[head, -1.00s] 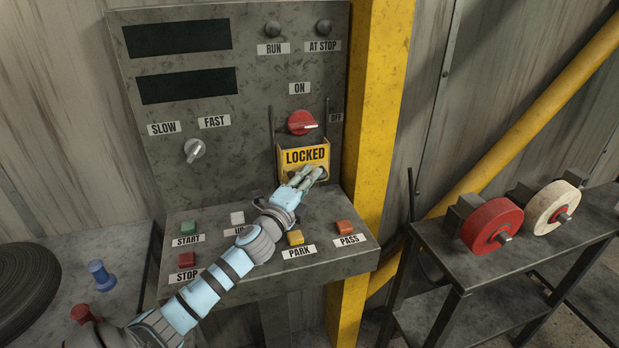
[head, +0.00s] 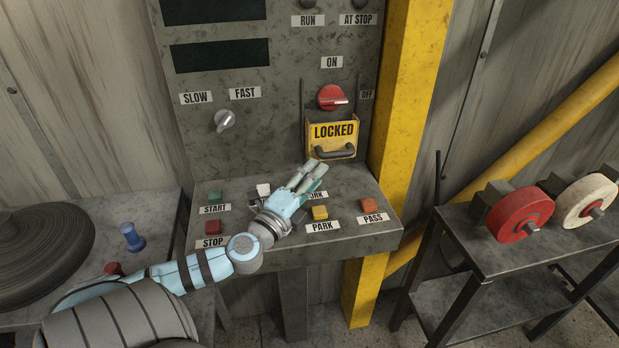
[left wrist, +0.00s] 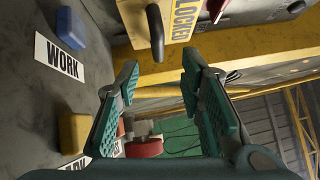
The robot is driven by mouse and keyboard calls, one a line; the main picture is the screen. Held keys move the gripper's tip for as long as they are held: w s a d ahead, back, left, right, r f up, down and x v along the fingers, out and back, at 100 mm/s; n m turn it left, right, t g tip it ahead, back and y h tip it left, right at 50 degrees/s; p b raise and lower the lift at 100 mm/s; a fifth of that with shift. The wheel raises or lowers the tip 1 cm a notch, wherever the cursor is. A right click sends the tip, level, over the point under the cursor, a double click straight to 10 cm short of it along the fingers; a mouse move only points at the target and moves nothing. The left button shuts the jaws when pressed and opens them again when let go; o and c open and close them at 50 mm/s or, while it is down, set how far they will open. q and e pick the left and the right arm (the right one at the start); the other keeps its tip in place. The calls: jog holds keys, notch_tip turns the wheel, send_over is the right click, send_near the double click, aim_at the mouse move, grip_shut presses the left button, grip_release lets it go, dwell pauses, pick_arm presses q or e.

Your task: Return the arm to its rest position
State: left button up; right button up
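My left arm reaches in from the lower left in the head view. Its gripper (head: 313,174) is above the sloped button desk, just below and left of the yellow LOCKED cover (head: 318,143). In the left wrist view the two green-padded fingers (left wrist: 160,72) are apart with nothing between them, so it is open. The cover's dark handle (head: 336,152) is clear of the fingers; it also shows in the left wrist view (left wrist: 156,32). My right gripper is not in view.
The red rotary switch (head: 331,97) is above the cover, its light mark to the right. Yellow PARK (head: 320,213) and orange PASS (head: 368,205) buttons are right of my wrist. A yellow post (head: 408,100) stands beside the panel. A bench (head: 490,262) with wheels is at right.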

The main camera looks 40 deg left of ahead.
pick_arm(q)
jog(key=shift+v, duration=0.95)
jog(key=shift+w, duration=0.1)
